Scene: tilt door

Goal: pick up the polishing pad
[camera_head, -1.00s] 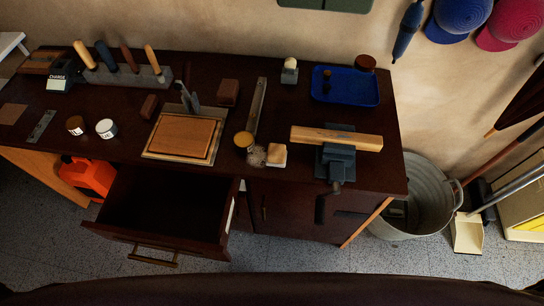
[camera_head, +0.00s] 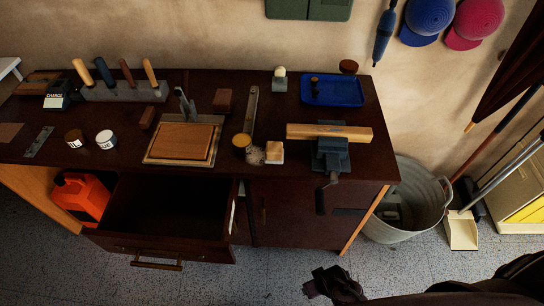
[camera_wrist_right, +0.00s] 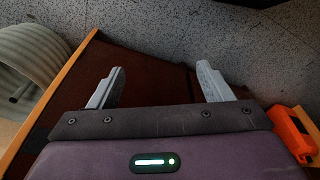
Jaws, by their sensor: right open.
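I cannot tell for sure which thing is the polishing pad. A fuzzy grey lump (camera_head: 255,156) and a small cream block with a tan top (camera_head: 274,152) lie side by side near the front edge of the dark workbench (camera_head: 110,170). My right gripper (camera_wrist_right: 158,84) is open in the right wrist view, with nothing between its two grey fingers. In the head view, a dark part of my right arm (camera_head: 335,285) shows at the bottom, in front of the bench and well away from its top. My left gripper is not in view.
An open drawer (camera_head: 165,205) juts out at the bench front. A vise (camera_head: 331,155) holds a wooden bar (camera_head: 350,133). A sharpening stone (camera_head: 183,140), blue tray (camera_head: 333,91) and two round tins crowd the top. A metal bucket (camera_head: 415,220) stands right; a red can (camera_head: 82,197) is left.

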